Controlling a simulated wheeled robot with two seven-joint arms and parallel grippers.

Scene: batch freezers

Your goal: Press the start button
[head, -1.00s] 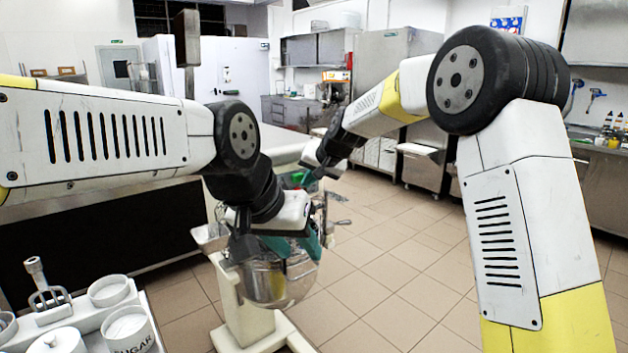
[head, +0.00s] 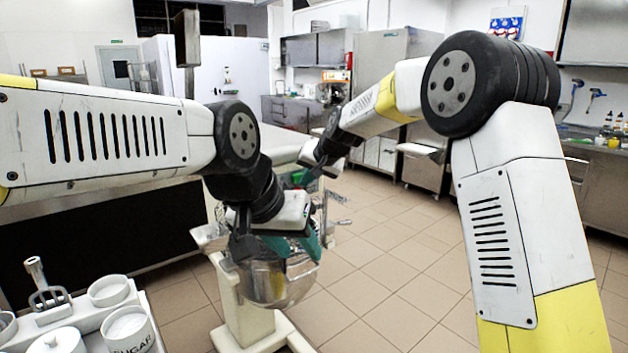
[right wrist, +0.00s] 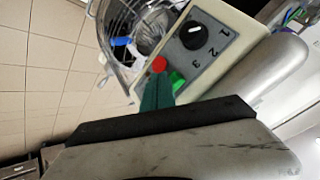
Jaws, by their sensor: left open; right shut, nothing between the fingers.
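The mixer's control panel (right wrist: 205,45) shows in the right wrist view, with a black dial marked 1, 2 and 3, a red button (right wrist: 159,64) and a green button (right wrist: 177,82). No lettering names the start button. My right gripper (right wrist: 154,86) is shut and empty; its teal fingers overlap the panel just left of the green button and below the red one. Whether they touch the panel I cannot tell. In the head view the right gripper (head: 310,172) is at the mixer's head, mostly hidden. My left gripper (head: 283,243) is open, above the bowl.
The steel mixer bowl (head: 275,285) hangs on the pale mixer stand (head: 245,310). A pale-topped counter (head: 100,190) stands behind the left arm. Tiled floor is clear at right.

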